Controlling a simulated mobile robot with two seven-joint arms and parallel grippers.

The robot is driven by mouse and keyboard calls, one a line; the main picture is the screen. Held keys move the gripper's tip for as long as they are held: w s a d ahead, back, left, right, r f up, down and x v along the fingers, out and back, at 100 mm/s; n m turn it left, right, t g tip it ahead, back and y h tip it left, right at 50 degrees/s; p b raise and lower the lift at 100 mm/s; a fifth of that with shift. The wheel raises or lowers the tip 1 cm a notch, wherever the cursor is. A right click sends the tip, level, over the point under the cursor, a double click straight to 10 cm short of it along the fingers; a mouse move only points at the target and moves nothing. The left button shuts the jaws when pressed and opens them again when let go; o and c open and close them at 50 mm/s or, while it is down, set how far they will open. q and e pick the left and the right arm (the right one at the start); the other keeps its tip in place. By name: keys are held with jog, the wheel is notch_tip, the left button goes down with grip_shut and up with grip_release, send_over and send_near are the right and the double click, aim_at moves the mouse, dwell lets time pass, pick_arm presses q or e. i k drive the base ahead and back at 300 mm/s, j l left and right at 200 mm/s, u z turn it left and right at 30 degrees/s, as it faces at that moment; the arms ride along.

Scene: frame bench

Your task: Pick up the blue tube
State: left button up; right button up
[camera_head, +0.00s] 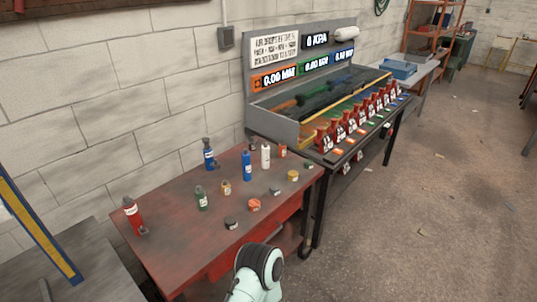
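Two blue items stand upright on the red-brown table (165,228). One is a blue tube (246,166) near the table's middle, next to a white bottle (265,156). The other is a dark blue bottle (208,154) with a dark top and a pale label, at the back edge. I cannot tell for sure which one is the task's blue tube. A pale part of my own arm shows at the bottom middle, in front of the table. Neither gripper is in view.
The table also holds a red bottle (133,215), a green bottle (201,198), an orange lid (254,205) and several small caps. A bench (285,127) with signs and a row of red bottles stands behind right. The floor (430,210) at right is mostly clear.

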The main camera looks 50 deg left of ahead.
aim_at(246, 156)
jog(key=i, duration=1.65)
jog(key=i+l+u, duration=0.1)
jog(key=i+u, duration=0.3)
jog(key=i+l+u, duration=0.4)
jog(key=i, duration=0.2)
jog(key=j+u, duration=0.1)
jog(key=u, duration=1.7)
